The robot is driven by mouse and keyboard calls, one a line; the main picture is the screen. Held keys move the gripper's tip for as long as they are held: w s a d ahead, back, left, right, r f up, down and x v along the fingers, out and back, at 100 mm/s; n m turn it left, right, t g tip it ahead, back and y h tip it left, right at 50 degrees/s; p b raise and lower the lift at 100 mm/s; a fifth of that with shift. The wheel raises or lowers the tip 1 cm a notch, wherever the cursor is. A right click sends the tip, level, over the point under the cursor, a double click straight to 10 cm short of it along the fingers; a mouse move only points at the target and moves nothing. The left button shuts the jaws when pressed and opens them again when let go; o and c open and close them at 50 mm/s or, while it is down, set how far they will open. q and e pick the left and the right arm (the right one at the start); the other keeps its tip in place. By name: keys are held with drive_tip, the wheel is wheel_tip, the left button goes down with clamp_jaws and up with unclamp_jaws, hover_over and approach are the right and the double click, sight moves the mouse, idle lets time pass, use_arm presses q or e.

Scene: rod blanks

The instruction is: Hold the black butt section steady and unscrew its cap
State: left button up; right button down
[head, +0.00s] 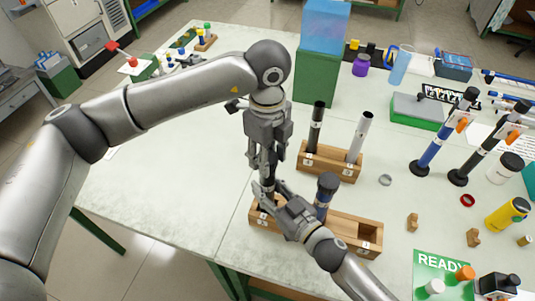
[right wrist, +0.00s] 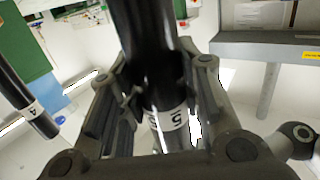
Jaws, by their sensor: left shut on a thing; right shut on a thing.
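The black butt section (head: 268,186) stands roughly upright at the left end of the front wooden rack. In the right wrist view the black section (right wrist: 160,85) runs between my right fingers and carries a white label marked 5. My right gripper (head: 270,197) reaches in from the lower right and is shut on the section low down, just above the rack. My left gripper (head: 262,165) points down from above and is shut on the upper end of the same section. Its fingers hide the cap, so I cannot tell whether it is loose.
The front rack (head: 345,224) also holds a blue section with a black top (head: 325,190). A second rack (head: 330,166) behind holds a black rod (head: 316,128) and a silver rod (head: 358,138). Rods on stands (head: 440,140) occupy the right.

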use_arm(q)
drive_tip(key=shift+r, duration=2)
use_arm(e)
drive_tip(key=c, duration=0.9)
unclamp_jaws()
drive_tip(key=shift+c, duration=0.2)
